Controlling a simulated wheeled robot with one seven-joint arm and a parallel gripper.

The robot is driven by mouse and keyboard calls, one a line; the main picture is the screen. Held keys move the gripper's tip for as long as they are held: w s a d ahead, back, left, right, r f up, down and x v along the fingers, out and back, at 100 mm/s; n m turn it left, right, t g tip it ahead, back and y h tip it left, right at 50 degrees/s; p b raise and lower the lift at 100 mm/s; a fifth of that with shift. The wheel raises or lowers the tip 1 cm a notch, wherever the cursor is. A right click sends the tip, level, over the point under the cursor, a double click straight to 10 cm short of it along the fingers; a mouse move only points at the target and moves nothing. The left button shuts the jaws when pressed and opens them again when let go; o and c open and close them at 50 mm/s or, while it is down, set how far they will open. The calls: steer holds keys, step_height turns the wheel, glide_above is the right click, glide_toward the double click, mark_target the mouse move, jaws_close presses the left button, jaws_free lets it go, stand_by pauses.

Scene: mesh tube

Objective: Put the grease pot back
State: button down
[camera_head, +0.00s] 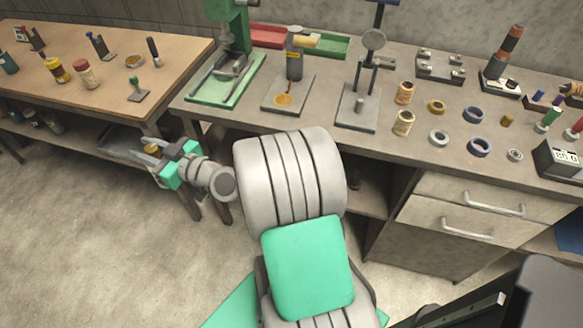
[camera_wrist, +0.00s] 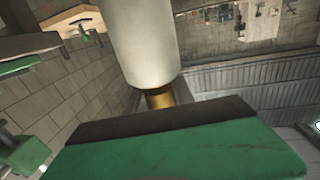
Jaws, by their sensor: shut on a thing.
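My gripper (camera_head: 158,152) is at the left of my arm in the head view, beside the front of the left bench and below its top. It is shut on a small brass-coloured pot (camera_head: 152,149), which shows at its far end. In the wrist view, a brass-coloured part of the pot (camera_wrist: 160,97) shows beyond a dark bar, below a pale cylinder. The pot's contents and most of its body are hidden.
The wooden left bench (camera_head: 110,92) holds several bottles, tools and a round dish (camera_head: 135,62). The grey bench (camera_head: 330,135) holds a green press (camera_head: 232,55), stands, rings and spools. Open floor (camera_head: 90,230) lies at the lower left.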

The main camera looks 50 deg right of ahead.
steer(key=s+d+f+m+h+b, duration=0.2)
steer(key=s+d+f+h+b, duration=0.15)
steer(key=d+f+b, duration=0.6)
steer(key=s+d+f+m+h+b, duration=0.2)
steer(key=d+f+m+h+b, duration=0.3)
steer(key=d+b, duration=0.75)
steer(key=s+d+f+m+g+h+p, duration=0.15)
steer(key=s+d+f+h, duration=0.25)
steer(key=s+d, duration=0.65)
steer(key=s+d+f+m+g+h, duration=0.1)
steer(key=s+d+f+m+h, duration=0.2)
steer(key=s+d, duration=0.75)
steer(key=w+d+f+n+b, duration=0.1)
steer(key=w+d+f+b, duration=0.2)
steer(key=w+f, duration=1)
steer(key=w+d, duration=0.1)
steer(key=w, duration=0.3)
steer(key=shift+f, duration=0.4)
steer(key=shift+f, duration=0.1)
